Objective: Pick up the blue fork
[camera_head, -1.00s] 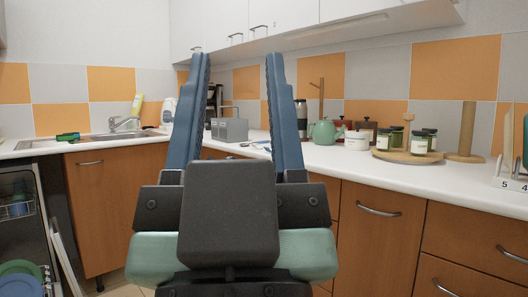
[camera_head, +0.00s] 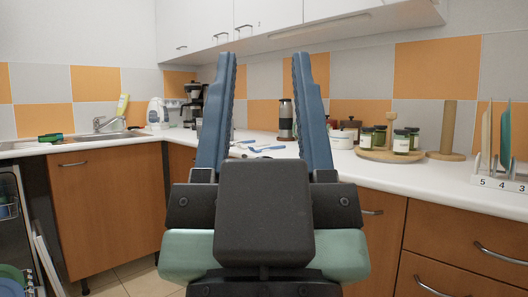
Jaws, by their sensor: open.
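Slim blue-handled utensils lie on the white counter, seen between my gripper's fingers. One blue utensil (camera_head: 266,149) lies nearer the right finger, and another (camera_head: 242,142) lies nearer the left finger. They are too small to tell which is the fork. My gripper (camera_head: 264,56) points upward in the foreground, its two blue fingers wide apart and empty. It appears well in front of the counter and touches nothing.
The white counter (camera_head: 400,178) has wooden drawers below. A coffee maker (camera_head: 192,105) and sink (camera_head: 95,138) are left. A steel-and-black canister (camera_head: 286,120), jars on a round board (camera_head: 376,155), a wooden roll holder (camera_head: 447,130) and plate rack (camera_head: 500,180) stand right.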

